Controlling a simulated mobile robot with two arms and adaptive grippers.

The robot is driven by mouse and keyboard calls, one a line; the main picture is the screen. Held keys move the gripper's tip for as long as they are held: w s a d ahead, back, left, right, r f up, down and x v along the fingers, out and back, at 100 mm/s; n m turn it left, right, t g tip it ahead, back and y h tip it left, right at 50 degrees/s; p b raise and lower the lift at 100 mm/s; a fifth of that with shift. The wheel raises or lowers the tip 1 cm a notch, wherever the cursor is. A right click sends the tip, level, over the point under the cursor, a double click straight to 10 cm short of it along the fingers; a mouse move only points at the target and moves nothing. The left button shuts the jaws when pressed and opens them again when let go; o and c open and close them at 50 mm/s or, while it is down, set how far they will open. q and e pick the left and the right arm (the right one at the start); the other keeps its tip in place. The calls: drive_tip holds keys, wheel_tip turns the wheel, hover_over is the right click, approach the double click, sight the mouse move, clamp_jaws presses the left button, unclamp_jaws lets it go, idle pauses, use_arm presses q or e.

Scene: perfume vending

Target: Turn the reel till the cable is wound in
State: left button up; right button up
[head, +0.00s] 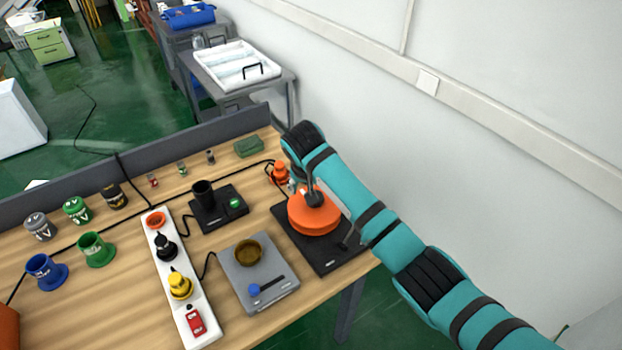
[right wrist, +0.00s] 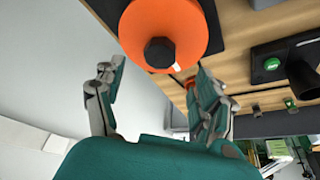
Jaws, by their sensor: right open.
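The orange reel (head: 315,222) sits on a black base plate (head: 328,258) at the table's right end. A black knob stands up from its top. In the right wrist view the reel (right wrist: 150,22) and its dark knob (right wrist: 160,52) lie just beyond the fingertips. My right gripper (head: 308,188) is over the reel, partly hidden by my arm. In the right wrist view its fingers (right wrist: 156,72) are spread, with nothing between them. A black cable (head: 225,168) runs across the table near an orange plug-like piece (head: 279,173) behind the reel. My left gripper is out of view.
A white power strip (head: 180,290), a grey scale-like box (head: 268,290) and a black holder (head: 222,217) stand left of the reel. Several cups and lids are further left. A wall is at the right; a grey cart (head: 213,92) stands behind.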

drive_tip(key=v, duration=0.5)
drive_tip(key=shift+w, duration=0.1)
drive_tip(key=shift+f, duration=0.1)
